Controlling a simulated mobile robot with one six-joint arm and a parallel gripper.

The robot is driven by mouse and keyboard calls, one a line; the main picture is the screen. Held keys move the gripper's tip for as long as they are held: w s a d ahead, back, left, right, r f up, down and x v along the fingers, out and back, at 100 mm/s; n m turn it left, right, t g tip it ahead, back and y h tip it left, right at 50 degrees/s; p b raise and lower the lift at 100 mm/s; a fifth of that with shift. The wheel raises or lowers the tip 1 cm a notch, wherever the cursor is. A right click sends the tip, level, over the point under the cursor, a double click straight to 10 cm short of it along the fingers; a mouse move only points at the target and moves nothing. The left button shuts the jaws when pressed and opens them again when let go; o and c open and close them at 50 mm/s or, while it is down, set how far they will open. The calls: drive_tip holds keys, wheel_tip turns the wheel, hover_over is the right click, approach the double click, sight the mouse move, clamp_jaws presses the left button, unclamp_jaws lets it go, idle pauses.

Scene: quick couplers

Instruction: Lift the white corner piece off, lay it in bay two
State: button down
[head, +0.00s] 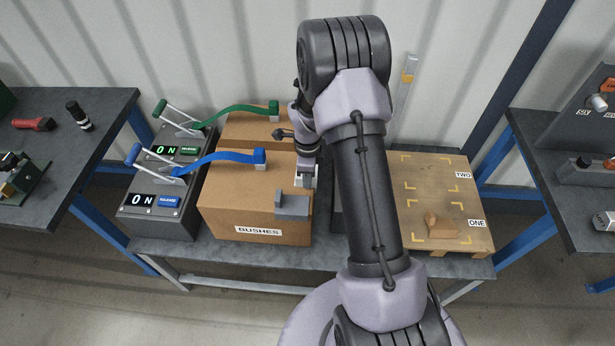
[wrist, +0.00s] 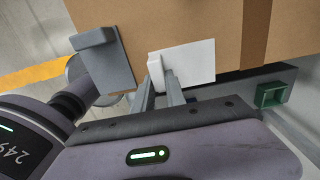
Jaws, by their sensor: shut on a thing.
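The white corner piece (wrist: 195,62) lies against the edge of the cardboard box in the wrist view. In the head view a small part of it (head: 307,170) shows at the right edge of the front box (head: 250,195), labelled BUSHES. My gripper (wrist: 160,72) is shut on the white piece's upright tab. A grey corner piece (head: 292,204) sits on the box's front right corner, and it also shows in the wrist view (wrist: 108,62). Bay two (head: 432,172) is an empty marked area on the wooden pallet (head: 477,243), partly behind my arm.
A brown piece (head: 440,225) lies in bay one. Side tables stand left and right. My arm hides the bench's middle.

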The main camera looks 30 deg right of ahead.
drive_tip(key=shift+r+p, duration=1.4)
drive_tip(key=shift+r, duration=1.05)
drive_tip(key=shift+r, duration=0.1)
drive_tip(key=shift+r+p, duration=1.15)
drive_tip(key=shift+r, duration=0.85)
drive_tip(key=shift+f, duration=0.1)
drive_tip(key=shift+a+n, duration=0.4)
drive_tip(key=shift+n, duration=0.2)
drive_tip(key=s+a+r+n+b, duration=0.2)
drive_tip(key=a+n, duration=0.4)
drive_tip(key=n, duration=0.5)
drive_tip(key=s+a+r+n+b, duration=0.1)
drive_tip(key=s+a+n+b, duration=0.1)
drive_tip(key=s+a+n, duration=0.2)
drive_tip(key=a+n, duration=0.3)
drive_tip(key=n, duration=0.5)
drive_tip(key=shift+a+r+n, duration=0.25)
drive_tip(key=shift+r+n, duration=0.05)
drive_tip(key=shift+r, duration=0.1)
